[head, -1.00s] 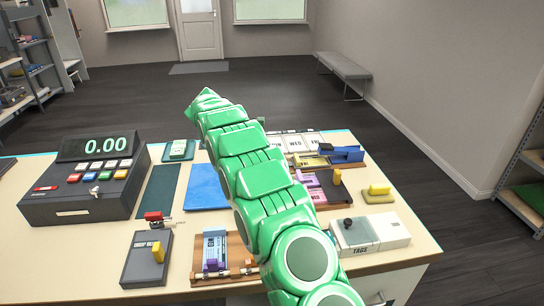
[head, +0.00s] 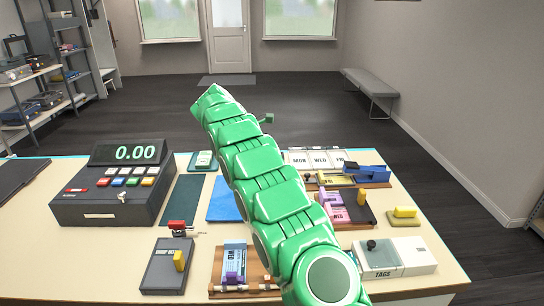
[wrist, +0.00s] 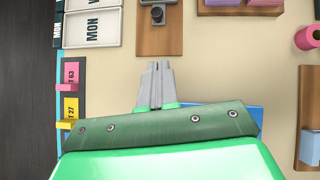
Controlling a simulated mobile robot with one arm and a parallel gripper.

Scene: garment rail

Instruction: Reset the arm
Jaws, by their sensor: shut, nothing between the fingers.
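My green arm reaches forward over the counter (head: 120,262) in the head view. Its tip is high and toward the far edge, and the fingers are hidden there. In the wrist view my gripper (wrist: 153,70) points down over the cream counter top, with its two grey fingers together and nothing between them. The fingertips appear just short of a brown wooden board (wrist: 158,38) with a grey block on it. I cannot tell the height above the counter.
A cash register (head: 115,190) reading 0.00 stands at left. A card reader (head: 166,265), a wooden board with a blue tag (head: 234,258), a tags box (head: 400,256) and a pink-roll holder (head: 345,208) crowd the front and right. A bench (head: 369,90) and shelves (head: 40,95) stand beyond.

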